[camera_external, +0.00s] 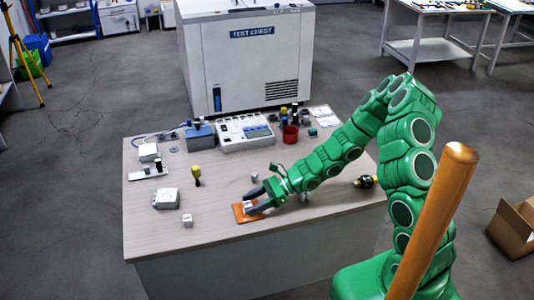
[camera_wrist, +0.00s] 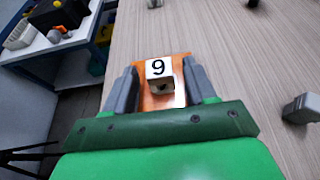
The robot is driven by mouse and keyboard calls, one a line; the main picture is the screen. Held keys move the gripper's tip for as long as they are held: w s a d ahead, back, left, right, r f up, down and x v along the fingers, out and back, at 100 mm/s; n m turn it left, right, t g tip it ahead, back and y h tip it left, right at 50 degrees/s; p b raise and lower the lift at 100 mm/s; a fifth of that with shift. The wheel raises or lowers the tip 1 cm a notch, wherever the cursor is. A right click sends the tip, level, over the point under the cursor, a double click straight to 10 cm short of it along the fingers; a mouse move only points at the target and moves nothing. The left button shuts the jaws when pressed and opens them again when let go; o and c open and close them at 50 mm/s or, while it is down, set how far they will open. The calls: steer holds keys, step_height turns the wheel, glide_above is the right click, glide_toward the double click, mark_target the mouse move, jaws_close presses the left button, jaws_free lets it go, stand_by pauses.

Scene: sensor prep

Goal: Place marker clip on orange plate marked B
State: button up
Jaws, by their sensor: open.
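An orange plate (camera_external: 239,215) lies near the front middle of the table; it also shows in the wrist view (camera_wrist: 178,60). No letter B can be read on it. A small white block marked 9 (camera_wrist: 159,69) is at the plate, between my gripper's fingers; it shows small in the external view (camera_external: 248,205). I cannot tell for sure whether this block is the marker clip. My gripper (camera_external: 251,203) is low over the plate, with its grey fingers open on either side of the block. In the wrist view, gaps show between the block and the fingers.
A small white cube (camera_external: 187,220) and a grey-white box (camera_external: 166,199) stand left of the plate. A yellow-and-black item (camera_external: 197,174) stands behind. A control box (camera_external: 245,133) and a red cup (camera_external: 290,134) are at the back. The table's front left is clear.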

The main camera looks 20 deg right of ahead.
steer(key=shift+v, duration=5.7)
steer(key=s+d+r+n+g+h, duration=0.3)
steer(key=s+r+n+g+h, duration=0.1)
steer(key=s+r+n, duration=0.85)
steer(key=s+d+r+n+t+h, duration=0.1)
steer(key=s+d+r+n+h, duration=0.1)
steer(key=s+d+r+h, duration=0.2)
steer(key=s+d+r+n+t+h, duration=0.1)
steer(key=s+d+r+n+h, duration=0.2)
steer(key=s+d, duration=0.7)
steer(key=d+r+h, duration=0.2)
steer(key=d, duration=0.2)
steer(key=shift+s, duration=0.25)
